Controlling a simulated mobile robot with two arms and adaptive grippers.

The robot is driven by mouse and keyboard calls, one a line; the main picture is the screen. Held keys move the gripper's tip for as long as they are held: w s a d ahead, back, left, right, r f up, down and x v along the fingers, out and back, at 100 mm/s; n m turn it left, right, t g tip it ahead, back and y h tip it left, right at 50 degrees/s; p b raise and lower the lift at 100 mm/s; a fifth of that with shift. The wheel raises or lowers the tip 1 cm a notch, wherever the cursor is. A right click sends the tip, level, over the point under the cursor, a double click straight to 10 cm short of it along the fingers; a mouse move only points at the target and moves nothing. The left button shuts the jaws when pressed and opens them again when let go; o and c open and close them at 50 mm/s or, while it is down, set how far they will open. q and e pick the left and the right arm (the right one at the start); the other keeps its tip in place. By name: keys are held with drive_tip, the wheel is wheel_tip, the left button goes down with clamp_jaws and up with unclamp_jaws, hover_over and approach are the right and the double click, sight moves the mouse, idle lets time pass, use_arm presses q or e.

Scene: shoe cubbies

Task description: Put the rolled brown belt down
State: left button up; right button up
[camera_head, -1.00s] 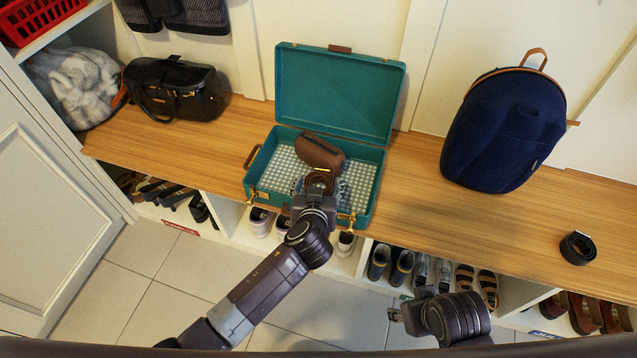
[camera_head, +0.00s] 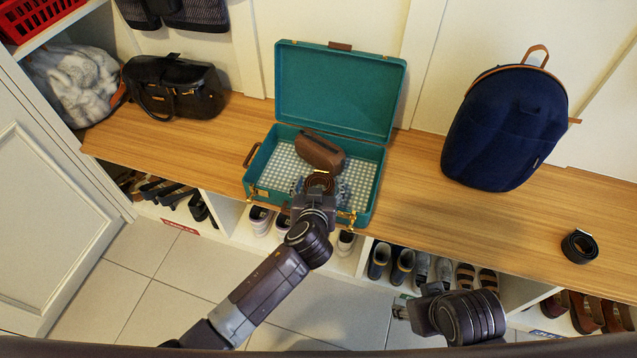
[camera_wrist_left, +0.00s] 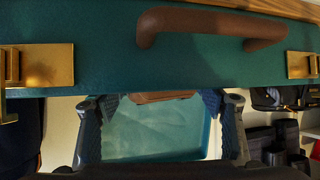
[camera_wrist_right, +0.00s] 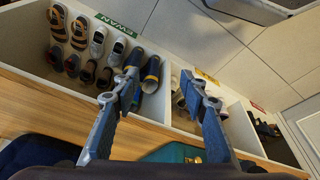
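The rolled brown belt (camera_head: 320,181) shows as a coil in the front part of the open teal suitcase (camera_head: 374,178), just beyond my left gripper (camera_head: 321,186). My left gripper is open, its fingers spread either side of the belt. My wrist partly hides the belt, so I cannot tell whether it touches the lining. The left wrist view also shows the fingers apart (camera_wrist_left: 161,102), with a brown thing between them that I cannot identify. My right gripper (camera_wrist_right: 165,88) is open and empty, in front of the bench; it also shows in the head view (camera_head: 401,307).
A brown pouch (camera_head: 320,152) lies in the suitcase behind the belt. On the wooden bench (camera_head: 415,185) are a black handbag (camera_head: 180,88), a navy backpack (camera_head: 505,128) and a rolled black belt (camera_head: 579,247). Shoes fill the cubbies below. The suitcase lid stands open.

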use_arm(q)
drive_tip(key=o, duration=0.3)
drive_tip(key=shift+r, duration=0.15)
use_arm(e)
drive_tip(key=shift+f, duration=0.1)
use_arm(q)
drive_tip(key=shift+r+p, duration=0.7)
drive_tip(key=shift+p, duration=0.05)
drive_tip(key=p+v, duration=0.2)
drive_tip(key=v, duration=0.9)
drive_tip(key=shift+s, duration=0.45)
use_arm(e)
wheel_tip(320, 180, down, 12)
drive_tip(key=shift+s+a+f+g, duration=0.15)
drive_tip(key=shift+a+g, duration=0.05)
drive_tip(key=shift+g, duration=0.2)
use_arm(q)
drive_tip(key=s+a+f+m+g, duration=0.1)
drive_tip(key=s+a+f+g, duration=0.8)
drive_tip(key=s+a+f, duration=1)
wheel_tip(320, 180, down, 4)
drive_tip(key=shift+s+a+r+g+y, duration=0.2)
drive_tip(key=shift+s+a+g+y, duration=0.15)
drive_tip(key=shift+s, duration=0.35)
